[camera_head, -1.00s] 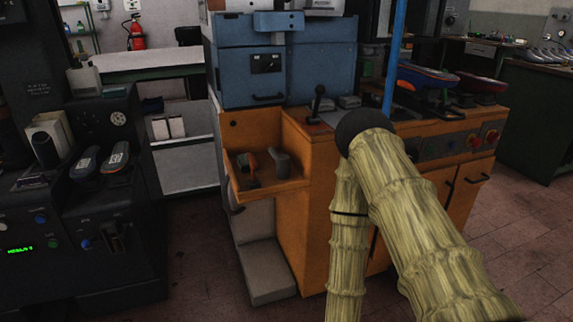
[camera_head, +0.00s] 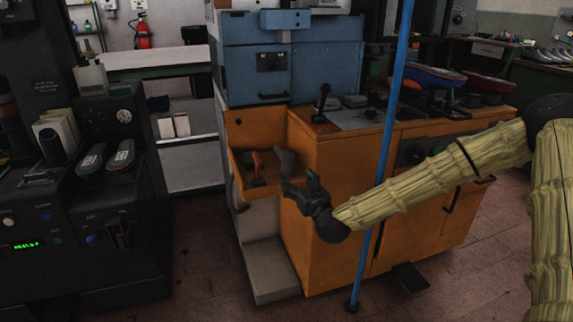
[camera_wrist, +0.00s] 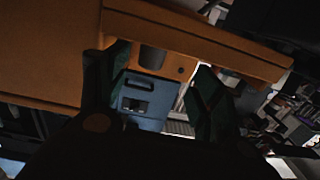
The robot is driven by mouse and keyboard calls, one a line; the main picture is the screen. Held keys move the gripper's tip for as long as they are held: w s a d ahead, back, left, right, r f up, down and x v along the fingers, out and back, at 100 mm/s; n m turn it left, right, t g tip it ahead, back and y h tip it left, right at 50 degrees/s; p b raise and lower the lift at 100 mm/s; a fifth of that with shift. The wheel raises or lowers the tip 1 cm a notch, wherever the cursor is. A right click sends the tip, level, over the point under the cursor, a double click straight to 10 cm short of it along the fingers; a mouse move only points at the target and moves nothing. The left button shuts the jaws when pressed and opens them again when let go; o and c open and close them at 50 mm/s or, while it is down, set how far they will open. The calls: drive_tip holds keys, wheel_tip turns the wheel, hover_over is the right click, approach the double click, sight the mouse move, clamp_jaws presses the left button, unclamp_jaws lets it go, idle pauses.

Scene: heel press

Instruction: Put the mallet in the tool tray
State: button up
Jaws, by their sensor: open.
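The tool tray (camera_head: 240,186) is an orange open tray on the left side of the orange machine. An orange-handled tool (camera_head: 257,166) and a grey, rounded upright thing (camera_head: 286,162) show in it; I cannot tell for sure whether either is the mallet. My gripper (camera_head: 297,186) is open, just in front of the tray's right end in the picture, with nothing seen between its fingers. In the wrist view my open fingers (camera_wrist: 160,92) point towards the tray's orange wall (camera_wrist: 200,38), and a grey shape (camera_wrist: 152,57) shows past it. The tray's floor is mostly hidden.
A blue cabinet (camera_head: 310,72) rises behind the tray. A grey step (camera_head: 270,265) lies below it. A black machine (camera_head: 110,220) stands at left, with clear floor between.

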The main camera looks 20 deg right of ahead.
sight(291, 159)
drive_tip(key=shift+t, duration=0.3)
drive_tip(key=w, duration=0.1)
drive_tip(key=w+r, duration=0.1)
drive_tip(key=w, duration=0.1)
drive_tip(key=w+d+r, duration=0.1)
drive_tip(key=w, duration=0.1)
drive_tip(key=shift+w+b, duration=0.1)
drive_tip(key=shift+b, duration=0.3)
drive_tip(key=shift+w+a+r+b, duration=0.15)
drive_tip(key=shift+w+b, duration=0.2)
drive_tip(key=shift+w, duration=1.25)
drive_tip(key=shift+w+a+r+b, duration=0.15)
drive_tip(key=shift+w+b, duration=0.2)
drive_tip(key=shift+w, duration=1.2)
clamp_jaws()
